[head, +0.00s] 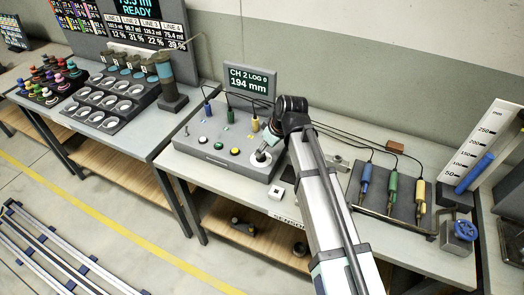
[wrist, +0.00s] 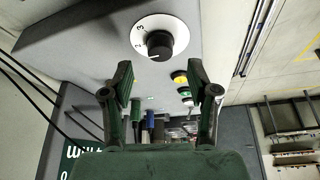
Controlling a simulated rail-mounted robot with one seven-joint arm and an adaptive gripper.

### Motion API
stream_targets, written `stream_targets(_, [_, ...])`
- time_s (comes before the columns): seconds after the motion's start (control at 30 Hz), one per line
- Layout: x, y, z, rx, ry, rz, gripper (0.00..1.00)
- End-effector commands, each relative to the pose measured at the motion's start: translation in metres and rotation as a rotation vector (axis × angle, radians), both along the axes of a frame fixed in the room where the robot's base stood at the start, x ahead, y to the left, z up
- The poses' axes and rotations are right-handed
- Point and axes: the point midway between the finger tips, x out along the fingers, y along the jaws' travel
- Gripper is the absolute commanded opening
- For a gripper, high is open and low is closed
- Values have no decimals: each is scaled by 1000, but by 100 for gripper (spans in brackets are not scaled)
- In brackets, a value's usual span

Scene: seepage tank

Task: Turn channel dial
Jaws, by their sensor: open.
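The channel dial (wrist: 160,44) is a black knob with a white pointer line on a white disc marked with numerals, 2 and 3 being readable. It sits on a grey console (head: 190,145); in the head view the dial's white disc (head: 262,157) shows partly behind my gripper (head: 270,143). In the wrist view my gripper (wrist: 160,75) is open and empty, one finger on each side below the knob, apart from it. The display (head: 249,79) behind the console reads CH 2, LOG 0, 194 mm.
Yellow and green buttons (wrist: 182,91) sit near the dial. Blue, green and yellow plugs with cables stand along the console's back.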

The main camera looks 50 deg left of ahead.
Motion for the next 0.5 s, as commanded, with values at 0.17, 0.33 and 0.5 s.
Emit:
stream_targets(0.17, [-2, 10, -23, -2, 1, 2, 59])
stream_targets(0.33, [-2, 15, -36, -1, 1, 2, 59])
stream_targets(0.5, [-2, 17, -41, 0, 0, 0, 59])
